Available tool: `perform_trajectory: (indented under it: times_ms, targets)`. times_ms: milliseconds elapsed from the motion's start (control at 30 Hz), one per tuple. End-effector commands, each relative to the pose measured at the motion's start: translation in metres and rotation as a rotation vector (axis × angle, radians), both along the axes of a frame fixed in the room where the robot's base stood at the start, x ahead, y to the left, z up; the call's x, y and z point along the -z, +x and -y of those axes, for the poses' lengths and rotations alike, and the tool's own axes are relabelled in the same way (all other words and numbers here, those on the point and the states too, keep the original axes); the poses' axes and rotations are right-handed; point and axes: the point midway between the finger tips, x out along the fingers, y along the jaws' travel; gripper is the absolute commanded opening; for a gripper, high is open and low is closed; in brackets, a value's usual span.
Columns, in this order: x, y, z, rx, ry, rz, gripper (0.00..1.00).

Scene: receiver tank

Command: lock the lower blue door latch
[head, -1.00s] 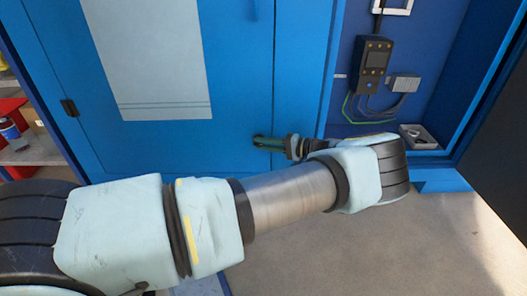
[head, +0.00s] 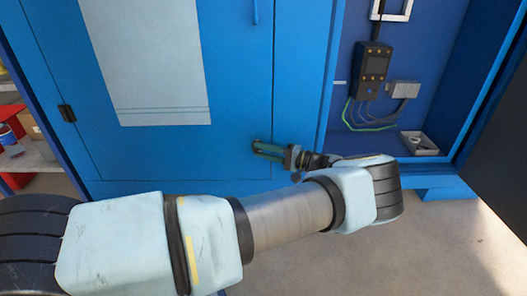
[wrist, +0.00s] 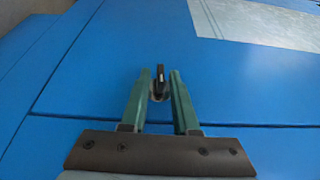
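The blue door (head: 160,155) is closed in the head view, with a pale grey panel on it. The lower latch (wrist: 159,80) shows in the wrist view as a small dark upright handle on a round base on the blue door. My gripper (wrist: 160,75) has two green fingers, apart, one on each side of the latch. A gap shows between the handle and each finger; how deep the handle sits between them is hard to tell. In the head view my gripper (head: 256,149) is in front of the door's lower right edge, and the latch cannot be made out there.
To the right, an open bay holds a black control box (head: 372,72), a grey box (head: 404,89) with cables and an open tray (head: 419,143). A shelf (head: 30,158) stands at the left. The floor at right is clear.

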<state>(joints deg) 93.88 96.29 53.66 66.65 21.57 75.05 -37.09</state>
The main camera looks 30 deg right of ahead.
Motion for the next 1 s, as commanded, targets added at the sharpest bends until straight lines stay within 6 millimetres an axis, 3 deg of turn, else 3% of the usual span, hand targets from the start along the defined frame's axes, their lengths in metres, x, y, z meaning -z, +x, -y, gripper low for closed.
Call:
perform_trajectory:
  times_ms: [100,467,1000]
  targets:
    - [0.0,0.0,0.0,0.001,0.0,0.0,0.41]
    - [-0.001,-0.007,0.007,0.003,-0.001,0.0,0.41]
    - [0.002,-0.073,0.068,0.003,-0.001,-0.001,0.41]
